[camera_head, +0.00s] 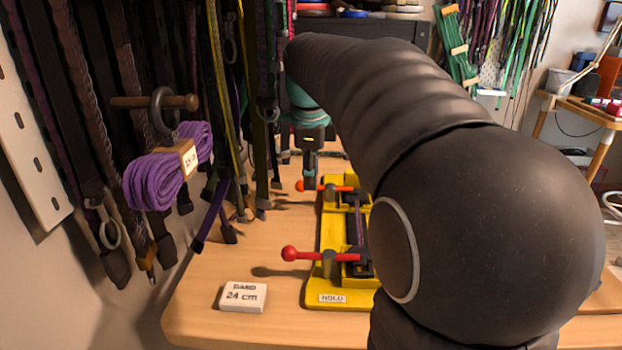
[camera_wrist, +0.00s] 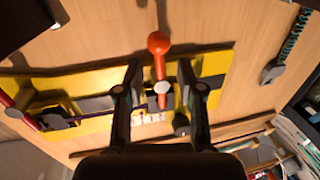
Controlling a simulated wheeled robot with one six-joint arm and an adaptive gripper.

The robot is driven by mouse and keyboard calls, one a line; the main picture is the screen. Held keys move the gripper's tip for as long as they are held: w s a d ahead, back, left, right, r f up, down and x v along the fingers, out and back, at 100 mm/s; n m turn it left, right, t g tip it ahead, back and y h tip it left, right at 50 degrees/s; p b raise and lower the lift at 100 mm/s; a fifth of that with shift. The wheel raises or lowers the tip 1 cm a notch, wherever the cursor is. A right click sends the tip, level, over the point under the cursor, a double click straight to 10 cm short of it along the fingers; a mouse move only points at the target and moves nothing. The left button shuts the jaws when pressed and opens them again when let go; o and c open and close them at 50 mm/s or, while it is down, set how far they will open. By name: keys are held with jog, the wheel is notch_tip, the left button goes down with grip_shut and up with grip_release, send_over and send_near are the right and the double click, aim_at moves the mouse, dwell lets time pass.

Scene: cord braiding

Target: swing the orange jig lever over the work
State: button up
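The orange jig lever (camera_head: 330,187) has a ball knob and sits at the far end of the yellow jig (camera_head: 327,240), pointing left across its edge. In the wrist view the lever (camera_wrist: 158,62) lies between the two fingers, its knob beyond the fingertips. My gripper (camera_head: 309,168) is at the lever in the head view; the wrist view shows its fingers (camera_wrist: 160,78) spread apart, one on each side, with gaps. A second lever, with a red knob (camera_head: 290,253), is at the jig's near end. A dark strip (camera_head: 357,225) runs along the jig. My arm hides the jig's right side.
A purple cord bundle (camera_head: 160,175) hangs from a peg at the left. Dark straps hang near my gripper's left side.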

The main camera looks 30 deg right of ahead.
notch_tip(320, 180, up, 10)
jog(key=s+a, duration=0.1)
jog(key=shift+s+f, duration=0.2)
jog(key=shift+s, duration=0.1)
dwell(0.3)
